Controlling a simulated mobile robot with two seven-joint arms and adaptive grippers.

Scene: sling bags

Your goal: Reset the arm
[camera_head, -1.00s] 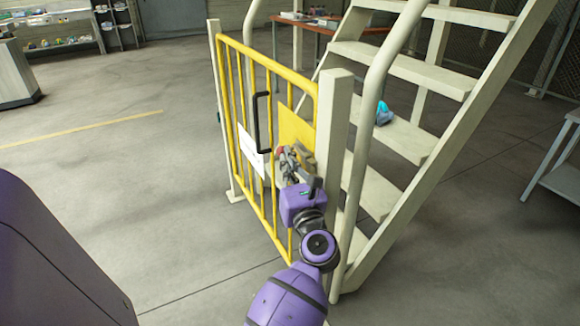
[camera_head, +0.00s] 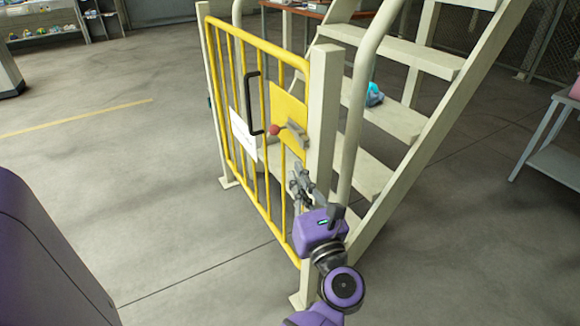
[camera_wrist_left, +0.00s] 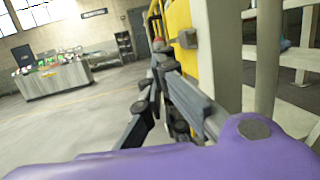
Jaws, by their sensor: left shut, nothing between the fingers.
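My left gripper (camera_head: 299,184) is shut and empty in front of the lower right part of the yellow gate (camera_head: 262,170), close to its post. Its purple wrist and arm come up from the bottom of the head view. In the left wrist view the gripper (camera_wrist_left: 163,65) points along the yellow gate (camera_wrist_left: 180,22). A latch with a red knob (camera_head: 274,130) sits on the gate's yellow plate, above the gripper and apart from it in the head view. My right gripper is not in view.
White stairs (camera_head: 395,115) rise behind the gate, with a blue bag (camera_head: 374,95) on one step. The white gate post (camera_head: 322,130) stands close to my arm. A grey table (camera_head: 555,170) is at the right. The floor left of the gate is clear.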

